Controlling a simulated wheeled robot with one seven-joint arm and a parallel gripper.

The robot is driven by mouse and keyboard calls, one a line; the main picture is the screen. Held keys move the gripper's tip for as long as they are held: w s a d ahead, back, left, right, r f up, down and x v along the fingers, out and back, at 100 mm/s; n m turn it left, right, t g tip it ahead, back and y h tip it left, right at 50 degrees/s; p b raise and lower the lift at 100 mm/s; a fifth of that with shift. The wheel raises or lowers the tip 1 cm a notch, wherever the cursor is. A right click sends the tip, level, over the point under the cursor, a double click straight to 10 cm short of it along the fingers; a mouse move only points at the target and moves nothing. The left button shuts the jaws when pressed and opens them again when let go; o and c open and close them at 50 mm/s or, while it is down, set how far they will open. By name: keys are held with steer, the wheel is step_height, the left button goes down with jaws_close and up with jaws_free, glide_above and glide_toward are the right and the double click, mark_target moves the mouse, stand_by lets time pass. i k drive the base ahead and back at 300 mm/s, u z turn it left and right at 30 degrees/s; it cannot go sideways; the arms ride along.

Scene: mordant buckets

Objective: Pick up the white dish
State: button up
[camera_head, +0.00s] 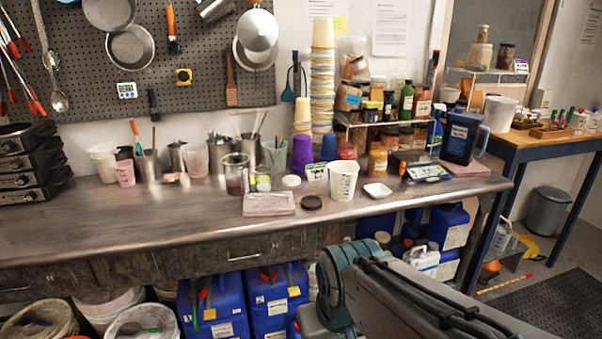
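The white dish (377,190) is small, shallow and squarish. It lies flat on the dark workbench (150,220), near its front edge and right of centre. A white measuring cup (343,181) stands just to its left, and a scale-like device with a lit face (427,172) lies to its right. Nothing visible covers the dish. My arm shows at the lower right, below and in front of the bench. My gripper cannot be made out in this view.
Jars and a dark blue jug (461,137) stand behind and right. Blue canisters (216,305) and buckets sit under the bench. The bench's left front is clear.

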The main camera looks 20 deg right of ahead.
mark_target(378, 191)
steer(key=k, duration=0.5)
steer(key=z, duration=2.15)
steer(key=i, duration=1.7)
steer(key=u, duration=2.15)
